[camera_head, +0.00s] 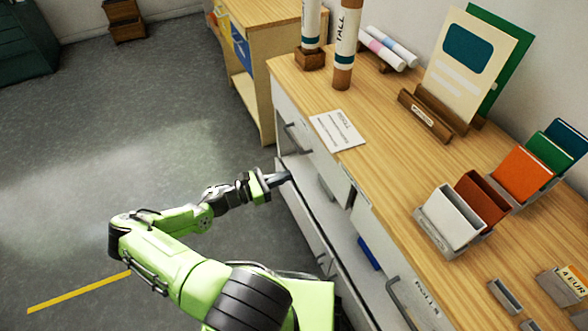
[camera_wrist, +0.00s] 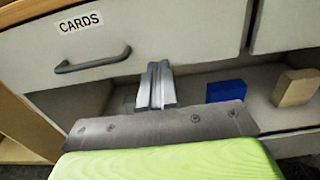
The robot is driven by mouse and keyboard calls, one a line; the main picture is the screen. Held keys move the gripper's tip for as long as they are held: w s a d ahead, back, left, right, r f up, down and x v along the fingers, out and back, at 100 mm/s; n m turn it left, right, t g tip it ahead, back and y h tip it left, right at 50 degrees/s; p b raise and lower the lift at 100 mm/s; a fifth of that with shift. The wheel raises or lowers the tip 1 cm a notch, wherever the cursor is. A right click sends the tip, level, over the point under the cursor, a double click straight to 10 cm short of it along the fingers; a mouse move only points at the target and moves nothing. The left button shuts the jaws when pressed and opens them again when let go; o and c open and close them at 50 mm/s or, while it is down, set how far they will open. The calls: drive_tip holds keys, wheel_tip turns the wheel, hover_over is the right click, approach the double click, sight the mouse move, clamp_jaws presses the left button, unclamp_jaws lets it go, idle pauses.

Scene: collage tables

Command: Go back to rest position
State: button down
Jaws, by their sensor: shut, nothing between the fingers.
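My gripper (camera_head: 281,178) is shut and empty at the front of the wooden-topped counter (camera_head: 385,140). My green arm reaches to it from the lower left. In the wrist view its fingers (camera_wrist: 156,86) are pressed together, before a drawer labelled CARDS (camera_wrist: 95,62) and the open space under it. The drawer front has a grey bar handle (camera_wrist: 93,62). I cannot tell whether the fingertips touch the cabinet.
A blue box (camera_wrist: 226,91) and a tan box (camera_wrist: 295,88) lie in the low compartment. Tubes (camera_head: 346,45), card holders (camera_head: 452,220) and a sign (camera_head: 338,131) stand or lie on the counter. Grey floor (camera_head: 130,170) at left is clear.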

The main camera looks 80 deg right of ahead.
drive_tip(key=shift+v, duration=1.8)
drive_tip(key=w+a+r+m+t+y+p, duration=0.1)
drive_tip(key=w+a+r+m+t+y, duration=0.2)
drive_tip(key=w+a+r+t, duration=0.5)
drive_tip(key=w+a+r+m+t+y+p, duration=0.2)
drive_tip(key=w+a+r+m+t+y, duration=0.25)
drive_tip(key=w+a+r, duration=0.65)
drive_tip(key=s+a+r+t+p, duration=0.1)
drive_tip(key=s+a+r+t, duration=0.2)
drive_tip(key=a+r, duration=0.4)
drive_tip(key=s+a+r+n+t+y, duration=0.1)
drive_tip(key=s+a+r+t, duration=0.2)
drive_tip(key=a, duration=1)
wheel_tip(320, 180, up, 5)
drive_tip(key=t, duration=0.2)
drive_tip(key=shift+s+a+t+p, duration=0.25)
drive_tip(key=shift+s+t+p, duration=0.05)
drive_tip(key=shift+t+p, duration=0.1)
drive_tip(key=shift+f+n+y, duration=0.15)
drive_tip(key=shift+n+y, duration=0.1)
